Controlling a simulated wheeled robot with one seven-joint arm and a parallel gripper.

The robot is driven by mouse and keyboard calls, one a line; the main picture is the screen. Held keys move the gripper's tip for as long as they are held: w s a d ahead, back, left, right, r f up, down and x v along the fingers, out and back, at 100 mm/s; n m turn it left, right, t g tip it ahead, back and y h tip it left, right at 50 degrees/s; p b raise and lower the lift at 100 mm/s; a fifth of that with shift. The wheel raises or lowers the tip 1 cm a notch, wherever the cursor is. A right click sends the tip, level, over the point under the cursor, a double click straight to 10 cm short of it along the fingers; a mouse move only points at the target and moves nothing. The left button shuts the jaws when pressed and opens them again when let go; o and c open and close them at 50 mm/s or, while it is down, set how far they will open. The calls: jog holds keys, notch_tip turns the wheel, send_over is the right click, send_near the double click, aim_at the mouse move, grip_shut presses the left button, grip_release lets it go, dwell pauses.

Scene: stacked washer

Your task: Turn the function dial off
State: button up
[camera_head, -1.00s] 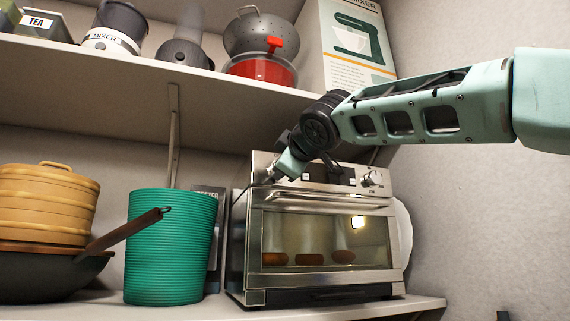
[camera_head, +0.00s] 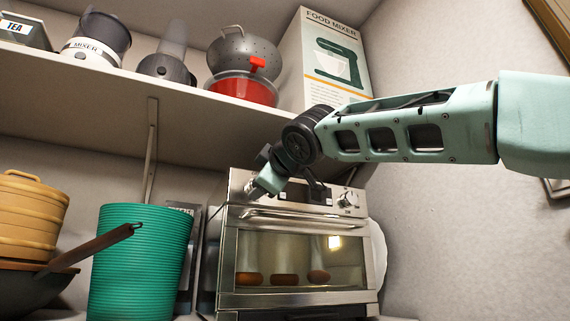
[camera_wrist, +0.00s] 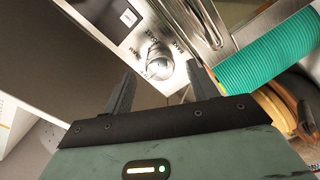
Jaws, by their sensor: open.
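The toaster oven (camera_head: 300,216) stands on the lower shelf, door closed, with its window lit and several brown items inside. A silver dial (camera_wrist: 158,62) shows in the wrist view, on the panel with printed labels around it. In the head view my arm hides this left end of the panel. My gripper (camera_wrist: 158,88) is open, its two dark fingers on either side below the dial; I cannot tell whether they touch it. In the head view my gripper (camera_head: 255,190) is at the oven's upper left front. Another dial (camera_head: 348,199) is at the panel's right end.
A green ribbed bin (camera_head: 140,262) stands left of the oven, with a pan handle (camera_head: 95,247) across it.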

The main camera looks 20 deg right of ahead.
jog(key=s+b, duration=0.8)
jog(key=s, duration=0.7)
jog(key=shift+s, duration=0.2)
jog(key=w+a+f+g+y, duration=0.1)
jog(key=w+a+f+g, duration=0.2)
jog(key=f, duration=0.8)
jog(key=a+f+g+y+p, duration=0.1)
jog(key=a+f+g, duration=0.3)
jog(key=f, duration=0.7)
jog(key=w+a+f+g, duration=0.2)
jog(key=a+f, duration=0.3)
jog(key=f, duration=0.7)
jog(key=s+f+m+g, duration=0.1)
jog(key=s+f+g, duration=0.15)
jog(key=f, duration=0.55)
jog(key=s+f+m+g, duration=0.15)
jog(key=s+f, duration=0.25)
jog(key=f, duration=0.4)
jog(key=s+d+f+m+g, duration=0.1)
jog(key=s+d+f+g, duration=0.1)
jog(key=s+f, duration=0.5)
jog(key=s+d+f+m+g+h+p, duration=0.1)
jog(key=s+d+f+g, duration=0.2)
jog(key=s+f, duration=0.4)
jog(key=shift+d+f, duration=0.25)
jog(key=shift+f, duration=0.3)
jog(key=shift+c, duration=0.2)
